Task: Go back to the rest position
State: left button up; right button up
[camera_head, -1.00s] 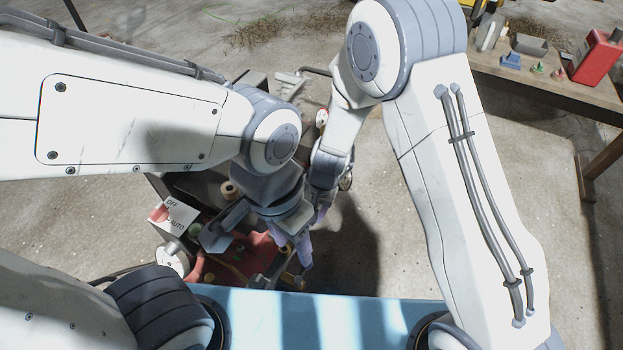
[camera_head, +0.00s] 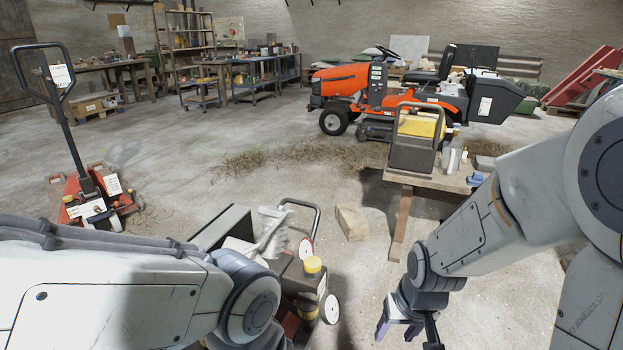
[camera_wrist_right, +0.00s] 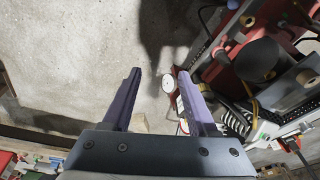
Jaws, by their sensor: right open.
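My right gripper (camera_head: 408,332) hangs at the lower right of the head view, pointing down, with its fingertips near the bottom edge. My left arm comes in from the lower left of the head view. Its gripper is out of view. The dark machine with a yellow cap (camera_head: 313,266) and small white wheels stands between the two arms, partly hidden by my left arm. It also shows at the right of the wrist view (camera_wrist_right: 262,62).
A wooden bench (camera_head: 440,178) holding a dark case stands close behind my right arm. A wooden block (camera_head: 352,222) lies on the floor. A red pallet jack (camera_head: 92,205) stands at left, an orange ride-on mower (camera_head: 350,88) further back.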

jog(key=s+a+r+n+g, duration=0.1)
jog(key=s+a+r+n, duration=0.3)
jog(key=s+a, duration=0.3)
jog(key=s+a+r+n+g, duration=0.1)
jog(key=s+a+r+n, duration=0.25)
jog(key=s, duration=0.55)
pick_arm(q)
notch_tip(320, 180, up, 22)
jog(key=p, duration=2.1)
jog(key=shift+p, duration=0.4)
pick_arm(e)
notch_tip(320, 180, up, 22)
jog(key=shift+w+a+f+y, duration=0.25)
jog(key=shift+a+y, duration=0.05)
pick_arm(q)
jog(key=shift+f, duration=0.1)
